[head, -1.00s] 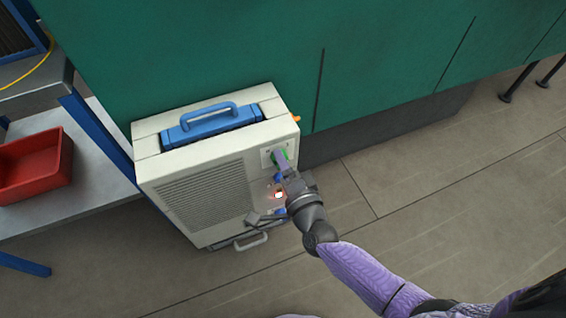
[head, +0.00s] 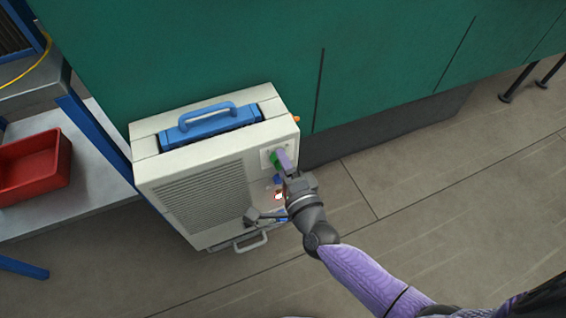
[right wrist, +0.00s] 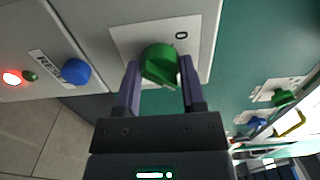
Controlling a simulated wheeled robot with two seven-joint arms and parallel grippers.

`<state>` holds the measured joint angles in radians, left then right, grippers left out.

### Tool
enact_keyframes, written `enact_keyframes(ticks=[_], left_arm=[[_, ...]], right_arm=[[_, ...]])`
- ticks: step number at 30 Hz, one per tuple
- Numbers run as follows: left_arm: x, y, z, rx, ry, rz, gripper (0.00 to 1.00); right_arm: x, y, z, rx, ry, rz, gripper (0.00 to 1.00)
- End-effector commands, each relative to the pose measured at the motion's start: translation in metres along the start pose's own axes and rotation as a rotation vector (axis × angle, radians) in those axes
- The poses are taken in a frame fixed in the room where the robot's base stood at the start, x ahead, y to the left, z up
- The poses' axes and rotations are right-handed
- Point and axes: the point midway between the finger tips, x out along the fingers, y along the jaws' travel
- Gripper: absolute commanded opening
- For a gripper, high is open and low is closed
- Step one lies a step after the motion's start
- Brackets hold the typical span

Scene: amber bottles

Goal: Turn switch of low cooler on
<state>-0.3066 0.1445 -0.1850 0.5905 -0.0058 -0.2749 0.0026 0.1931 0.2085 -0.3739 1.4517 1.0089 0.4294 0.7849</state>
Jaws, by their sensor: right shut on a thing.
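The low cooler (head: 215,185) is a cream box on the floor with a grille and blue top handle. Its green switch knob (head: 274,158) sits on a pale plate at the front's upper right; it also shows in the right wrist view (right wrist: 158,64), with a "0" mark above right of it. My right gripper (head: 281,160) has its purple fingers on both sides of the knob, shut on it; the fingers also show in the right wrist view (right wrist: 159,90). The knob's ridge looks tilted; its exact setting is hard to read. My left gripper is not in view.
A lit red lamp (right wrist: 12,77), a small green lamp (right wrist: 30,76) and a blue button (right wrist: 76,71) by a RESET label are near the knob. A green wall (head: 200,50) stands behind. A red bin (head: 35,170) sits on a shelf at left.

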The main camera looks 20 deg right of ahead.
Motion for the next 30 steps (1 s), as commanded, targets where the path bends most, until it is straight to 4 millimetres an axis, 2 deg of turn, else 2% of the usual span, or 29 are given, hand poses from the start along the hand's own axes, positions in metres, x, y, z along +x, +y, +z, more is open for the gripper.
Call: enact_keyframes(ticks=[1, 2, 6, 14, 16, 24, 27, 30], left_arm=[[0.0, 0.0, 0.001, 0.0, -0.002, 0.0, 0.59], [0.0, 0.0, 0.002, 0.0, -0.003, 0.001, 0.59], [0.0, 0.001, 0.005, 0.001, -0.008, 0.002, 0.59], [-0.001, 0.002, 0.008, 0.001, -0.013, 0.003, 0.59], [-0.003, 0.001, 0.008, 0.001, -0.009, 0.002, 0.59], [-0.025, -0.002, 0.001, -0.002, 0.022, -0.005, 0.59], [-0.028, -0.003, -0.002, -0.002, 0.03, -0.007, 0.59], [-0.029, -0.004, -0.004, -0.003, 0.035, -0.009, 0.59]], right_arm=[[-0.001, 0.002, 0.0, 0.002, -0.001, 0.006, 0.0], [-0.001, 0.002, 0.0, 0.001, -0.001, 0.006, 0.55], [-0.001, 0.002, 0.0, 0.001, -0.001, 0.004, 0.85], [-0.001, 0.001, 0.0, 0.0, 0.0, 0.002, 0.86], [-0.007, -0.001, 0.0, -0.001, 0.0, 0.002, 0.86], [-0.072, -0.003, 0.0, -0.001, -0.001, 0.003, 0.86], [-0.089, -0.002, 0.0, 0.0, 0.0, 0.002, 0.86], [-0.098, -0.001, 0.0, -0.001, -0.001, 0.002, 0.86]])
